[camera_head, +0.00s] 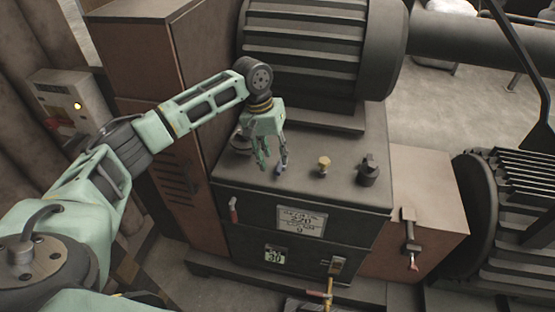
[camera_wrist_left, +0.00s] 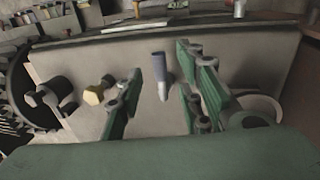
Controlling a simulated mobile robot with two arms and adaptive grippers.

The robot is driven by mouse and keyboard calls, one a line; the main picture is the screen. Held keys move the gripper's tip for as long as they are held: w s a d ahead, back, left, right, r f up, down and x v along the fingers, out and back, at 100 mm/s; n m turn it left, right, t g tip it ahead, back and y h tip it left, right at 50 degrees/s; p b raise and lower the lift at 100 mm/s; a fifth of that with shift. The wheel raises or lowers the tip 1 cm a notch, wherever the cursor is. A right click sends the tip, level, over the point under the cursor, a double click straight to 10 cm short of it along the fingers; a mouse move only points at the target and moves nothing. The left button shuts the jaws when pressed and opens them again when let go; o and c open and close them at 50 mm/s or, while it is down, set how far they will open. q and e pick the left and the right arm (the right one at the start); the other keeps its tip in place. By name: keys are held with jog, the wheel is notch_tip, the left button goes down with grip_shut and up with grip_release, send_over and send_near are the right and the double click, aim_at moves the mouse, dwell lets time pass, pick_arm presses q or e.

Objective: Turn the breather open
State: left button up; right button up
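My left gripper (camera_head: 271,163) is open above the top of the dark machine cabinet, fingers pointing down. In the left wrist view its green fingers (camera_wrist_left: 157,88) stand apart, with a small blue-grey handle or pin (camera_wrist_left: 161,76) showing between them; neither finger visibly touches it. In the head view a bluish part (camera_head: 283,164) shows at the right finger. A brass cap (camera_head: 323,162) and a dark fitting (camera_head: 367,171) stand to the right on the same top. The brass cap also shows in the left wrist view (camera_wrist_left: 96,94). No label marks which is the breather. My right gripper is out of view.
A large ribbed motor (camera_head: 318,45) stands behind the cabinet top (camera_head: 345,192). A round dark fitting (camera_head: 240,141) sits left of my gripper, partly hidden. A lever valve (camera_head: 409,235) is on the right box, and a red lever (camera_head: 233,208) on the front.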

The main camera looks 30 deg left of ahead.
aim_at(278, 167)
pick_arm(q)
jog(key=f, duration=0.2)
jog(key=shift+w+d+f, duration=0.15)
jog(key=shift+d+f, duration=0.1)
jog(key=shift+f, duration=0.05)
jog(key=shift+w+d+f, duration=0.1)
jog(key=shift+f, duration=0.5)
grip_shut()
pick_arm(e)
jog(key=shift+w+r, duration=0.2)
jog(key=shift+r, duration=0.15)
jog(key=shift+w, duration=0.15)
